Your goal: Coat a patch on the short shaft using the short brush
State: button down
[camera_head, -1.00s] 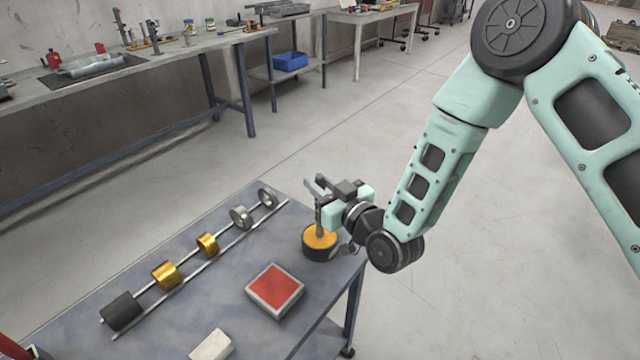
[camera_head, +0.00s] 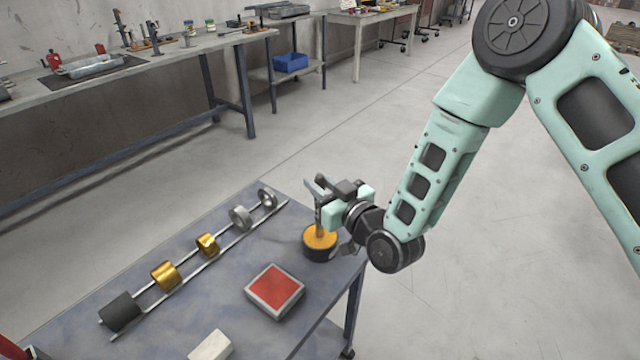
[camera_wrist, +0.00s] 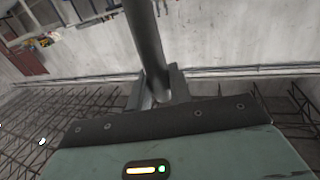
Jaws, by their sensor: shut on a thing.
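My gripper (camera_head: 322,192) is at the right end of the near table, above a round dark pot (camera_head: 320,254) with orange-yellow contents. It is shut on the brush, whose dark grey round handle (camera_wrist: 146,45) stands between the fingers in the wrist view. In the head view the lower part of the brush (camera_head: 320,230) points down into the pot. Its tip is hidden in the pot. Several cylinders and rings lie on two thin rails: a black cylinder (camera_head: 121,311), gold pieces (camera_head: 165,275) (camera_head: 207,245) and grey rings (camera_head: 240,217). I cannot tell which is the short shaft.
A red-topped pad (camera_head: 274,289) lies in front of the pot, and a white block (camera_head: 211,346) lies at the near edge. The tabletop between the rails and the pad is clear. A long workbench (camera_head: 130,75) with tools stands along the wall, well behind.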

dwell(0.4)
jog(key=shift+r+p, duration=1.9)
jog(key=shift+r, duration=1.55)
